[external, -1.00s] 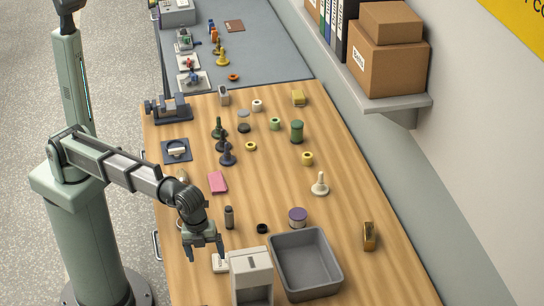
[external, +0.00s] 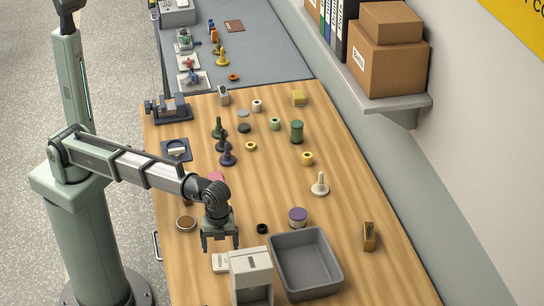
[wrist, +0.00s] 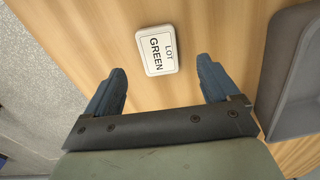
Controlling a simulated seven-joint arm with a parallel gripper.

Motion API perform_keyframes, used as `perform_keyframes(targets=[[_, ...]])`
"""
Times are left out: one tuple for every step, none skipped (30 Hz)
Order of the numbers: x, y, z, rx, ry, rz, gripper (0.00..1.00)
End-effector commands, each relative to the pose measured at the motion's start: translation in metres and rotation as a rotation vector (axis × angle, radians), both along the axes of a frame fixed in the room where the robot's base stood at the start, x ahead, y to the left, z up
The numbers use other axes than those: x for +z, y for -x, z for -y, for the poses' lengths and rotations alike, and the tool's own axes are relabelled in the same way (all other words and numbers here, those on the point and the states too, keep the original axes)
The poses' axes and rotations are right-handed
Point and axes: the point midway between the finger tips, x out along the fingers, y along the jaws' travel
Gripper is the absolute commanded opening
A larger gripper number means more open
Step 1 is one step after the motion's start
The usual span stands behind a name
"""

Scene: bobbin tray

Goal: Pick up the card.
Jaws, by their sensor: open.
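The card is a small white block with rounded corners, printed "LOT GREEN". In the wrist view the card (wrist: 157,50) lies flat on the wood, just beyond and between my fingertips. In the external view the card (external: 220,262) lies left of the pale grey box, partly hidden by it. My gripper (external: 220,244) is open and empty, pointing down above the table close to the card. Its two blue-grey fingers also show in the wrist view (wrist: 160,72), apart, with nothing between them.
The pale grey box (external: 251,262) stands right beside the card. A grey bin (external: 335,275) is to its right. A purple-topped tin (external: 298,217), a black ring (external: 262,228) and a brown round lid (external: 186,223) lie nearby. Several bobbins stand farther back.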

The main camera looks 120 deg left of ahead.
Motion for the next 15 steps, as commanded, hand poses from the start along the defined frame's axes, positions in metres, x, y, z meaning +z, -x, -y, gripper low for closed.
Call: perform_keyframes(targets=[[-0.003,0.000,0.000,0.000,0.000,0.000,0.88],[-0.004,0.000,0.000,0.000,0.000,0.000,0.88],[-0.005,0.000,0.000,0.000,-0.001,0.001,0.88],[-0.006,0.000,0.000,0.000,-0.001,0.001,0.88],[-0.007,0.000,0.000,0.000,-0.001,0.001,0.88],[-0.008,0.000,0.000,0.000,-0.001,0.001,0.88],[-0.009,0.001,0.000,0.000,-0.001,0.001,0.88],[-0.011,0.001,0.000,0.000,0.000,0.000,0.88],[-0.014,0.001,0.000,0.000,0.000,0.000,0.88],[-0.017,0.002,0.000,0.000,-0.001,-0.001,0.88],[-0.021,0.003,0.000,0.000,0.000,-0.001,0.88],[-0.025,0.003,0.000,0.000,0.000,-0.001,0.88],[-0.029,0.004,0.000,0.000,0.000,-0.001,0.88],[-0.033,0.004,0.000,0.000,-0.001,-0.001,0.88],[-0.039,0.005,0.000,0.000,-0.001,-0.001,0.88]])
